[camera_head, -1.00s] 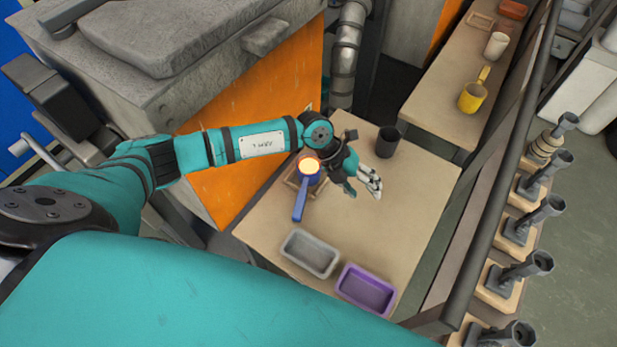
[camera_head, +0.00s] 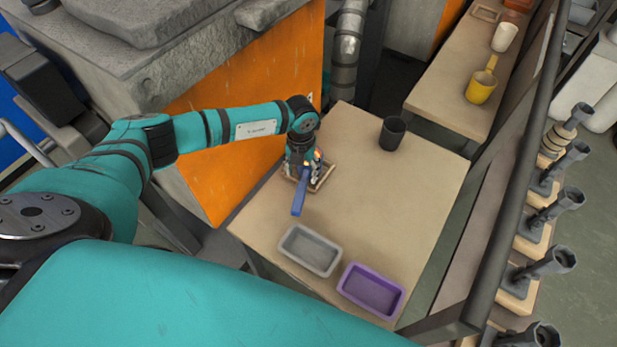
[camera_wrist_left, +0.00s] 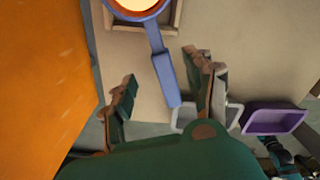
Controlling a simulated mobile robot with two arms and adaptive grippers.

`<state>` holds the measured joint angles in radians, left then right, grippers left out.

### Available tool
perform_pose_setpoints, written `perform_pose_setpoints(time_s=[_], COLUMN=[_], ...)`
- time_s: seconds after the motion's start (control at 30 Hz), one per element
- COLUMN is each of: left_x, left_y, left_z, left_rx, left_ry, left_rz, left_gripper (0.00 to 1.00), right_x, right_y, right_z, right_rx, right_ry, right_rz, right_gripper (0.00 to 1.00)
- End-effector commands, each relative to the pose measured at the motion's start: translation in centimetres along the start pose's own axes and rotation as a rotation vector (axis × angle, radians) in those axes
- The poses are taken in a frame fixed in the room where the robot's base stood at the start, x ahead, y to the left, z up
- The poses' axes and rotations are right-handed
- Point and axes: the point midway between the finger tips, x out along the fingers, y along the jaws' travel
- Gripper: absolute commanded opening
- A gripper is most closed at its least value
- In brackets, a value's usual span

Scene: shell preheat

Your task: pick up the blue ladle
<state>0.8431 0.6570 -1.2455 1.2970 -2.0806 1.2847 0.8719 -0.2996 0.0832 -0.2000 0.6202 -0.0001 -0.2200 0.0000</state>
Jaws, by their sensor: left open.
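The blue ladle (camera_head: 299,197) rests at a small wooden tray (camera_head: 325,181) near the left edge of the table. Its handle points toward the front, and the gripper hides most of its bowl in the head view. In the left wrist view the ladle (camera_wrist_left: 160,66) shows a bowl with a glowing orange-cream filling, and its handle reaches down between the fingers. My left gripper (camera_head: 303,172) is over the ladle, fingers pointing down. In the left wrist view the gripper (camera_wrist_left: 163,88) is open, one finger on each side of the handle, with gaps. My right gripper is not in view.
A grey tray (camera_head: 290,246) and a purple tray (camera_head: 350,292) sit at the table's front. A dark cup (camera_head: 392,133) stands toward the back. The table's middle (camera_head: 380,195) is clear. A dark rail (camera_head: 515,160) runs along the right. An orange panel (camera_head: 240,125) stands at left.

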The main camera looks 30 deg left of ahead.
Motion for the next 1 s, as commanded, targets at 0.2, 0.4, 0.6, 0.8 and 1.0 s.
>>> perform_pose_setpoints(time_s=[0.2, 0.4, 0.6, 0.8, 1.0], left_x=[2.4, 4.5, 7.2, 7.2, 7.2], left_y=[-0.1, -0.1, -0.1, -0.1, -0.1], left_z=[0.0, -0.1, -0.1, -0.1, -0.1], left_rx=[0.001, 0.001, 0.0, 0.0, 0.0], left_ry=[0.0, 0.001, 0.0, 0.0, 0.0], left_rz=[-0.001, -0.001, -0.001, -0.002, -0.002], left_gripper=[0.54, 0.54, 0.54, 0.54, 0.38], right_x=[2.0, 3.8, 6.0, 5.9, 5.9], right_y=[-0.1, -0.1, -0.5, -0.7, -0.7], right_z=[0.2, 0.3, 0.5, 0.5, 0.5], right_rx=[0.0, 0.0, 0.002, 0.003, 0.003], right_ry=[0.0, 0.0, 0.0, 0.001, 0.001], right_rz=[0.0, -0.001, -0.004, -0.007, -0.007], right_gripper=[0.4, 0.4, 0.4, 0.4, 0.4])
